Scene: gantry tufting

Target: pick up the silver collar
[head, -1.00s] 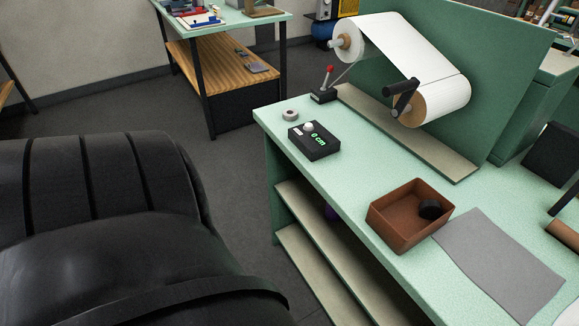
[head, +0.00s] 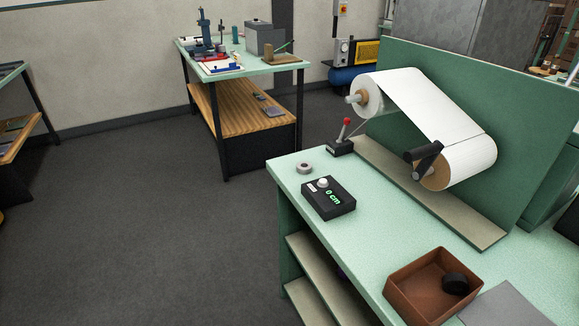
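A small silver-grey ring (head: 304,168), which looks like the silver collar, lies flat near the back left corner of the green bench (head: 292,182) in the head view. It sits just behind a black counter box (head: 328,198) with a white knob and a green "0 cm" display, apart from it. Nothing covers the ring. Neither of my grippers is in view.
A paper roll stand (head: 440,130) with a crank and a red-knobbed lever (head: 342,138) stand on the bench. A brown tray (head: 408,294) holding a black disc (head: 455,284) is nearer. A second table (head: 262,64) stands behind. Open floor lies left.

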